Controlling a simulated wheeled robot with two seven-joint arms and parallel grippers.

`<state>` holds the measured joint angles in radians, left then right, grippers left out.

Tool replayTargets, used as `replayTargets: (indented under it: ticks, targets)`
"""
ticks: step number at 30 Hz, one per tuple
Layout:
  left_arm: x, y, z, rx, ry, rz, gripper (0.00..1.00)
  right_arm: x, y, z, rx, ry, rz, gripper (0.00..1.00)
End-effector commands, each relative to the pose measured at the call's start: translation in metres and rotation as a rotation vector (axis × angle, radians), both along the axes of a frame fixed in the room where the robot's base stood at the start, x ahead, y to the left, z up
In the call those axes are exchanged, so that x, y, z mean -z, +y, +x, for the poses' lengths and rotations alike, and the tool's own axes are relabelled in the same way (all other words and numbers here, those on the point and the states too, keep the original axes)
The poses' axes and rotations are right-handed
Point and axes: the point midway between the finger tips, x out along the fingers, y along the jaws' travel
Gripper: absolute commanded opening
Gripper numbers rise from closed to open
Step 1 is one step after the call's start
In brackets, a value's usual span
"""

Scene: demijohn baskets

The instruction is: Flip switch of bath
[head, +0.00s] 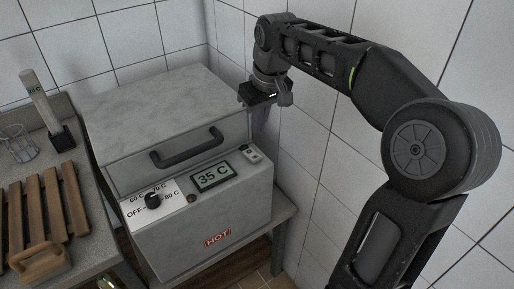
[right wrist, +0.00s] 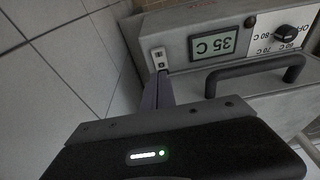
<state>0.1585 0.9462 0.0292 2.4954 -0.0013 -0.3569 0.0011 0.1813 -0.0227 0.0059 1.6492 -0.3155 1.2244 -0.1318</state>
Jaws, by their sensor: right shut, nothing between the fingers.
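The bath (head: 165,215) is a grey box with a lidded top, a black handle and a sloped front panel. Its switch (head: 251,153) is a small white rocker plate at the panel's right end, right of the display (head: 211,177) reading 35 C. The switch also shows in the right wrist view (right wrist: 159,59). My right gripper (head: 260,128) is shut and empty, pointing down by the bath's right side, near the wall. In the right wrist view its purple fingers (right wrist: 159,88) point toward the switch; I cannot tell whether they touch it. My left gripper is not in view.
A black dial (head: 153,200) with OFF and temperature marks sits left on the panel, above a red HOT label (head: 217,240). The tiled wall (head: 310,130) is close on the right.

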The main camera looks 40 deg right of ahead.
Motion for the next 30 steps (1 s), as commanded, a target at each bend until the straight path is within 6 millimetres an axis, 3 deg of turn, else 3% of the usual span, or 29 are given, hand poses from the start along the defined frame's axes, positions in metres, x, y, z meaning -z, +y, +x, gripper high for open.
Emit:
replayTargets:
  ticks: [6, 13, 30]
  targets:
    - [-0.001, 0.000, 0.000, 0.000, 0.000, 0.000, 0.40, 0.045, 0.000, 0.010, 0.001, 0.005, 0.001, 0.00]
    - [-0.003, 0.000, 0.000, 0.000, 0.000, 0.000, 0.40, 0.080, 0.000, 0.009, 0.002, 0.002, 0.001, 0.00]
    - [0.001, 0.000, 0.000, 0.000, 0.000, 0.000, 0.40, 0.096, 0.000, 0.006, 0.001, 0.000, 0.000, 0.00]
